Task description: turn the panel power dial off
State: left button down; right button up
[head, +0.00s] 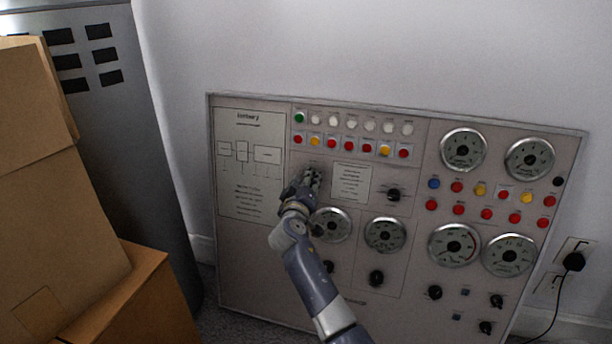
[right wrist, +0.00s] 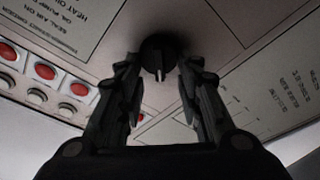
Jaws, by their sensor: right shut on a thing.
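The grey control panel (head: 390,190) leans against the wall. My right gripper (head: 312,176) is at its upper left part, below the rows of lamps and left of a white label plate. In the right wrist view a round black dial (right wrist: 158,56) with a raised grip sits between the fingertips of my right gripper (right wrist: 159,80). The jaws are shut on this dial, with one finger on each side. In the head view my gripper hides the dial. My left gripper is in neither view.
Lamps and push buttons (head: 350,147), a neighbouring black knob (head: 393,194) and several round gauges (head: 463,150) cover the panel. Cardboard boxes (head: 60,200) and a grey cabinet (head: 135,130) stand at the left. A plug with a cord (head: 573,262) is at the right.

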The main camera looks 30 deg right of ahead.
dwell(0.5)
jog(key=o, duration=1)
jog(key=v, duration=1.2)
jog(key=shift+a, duration=0.1)
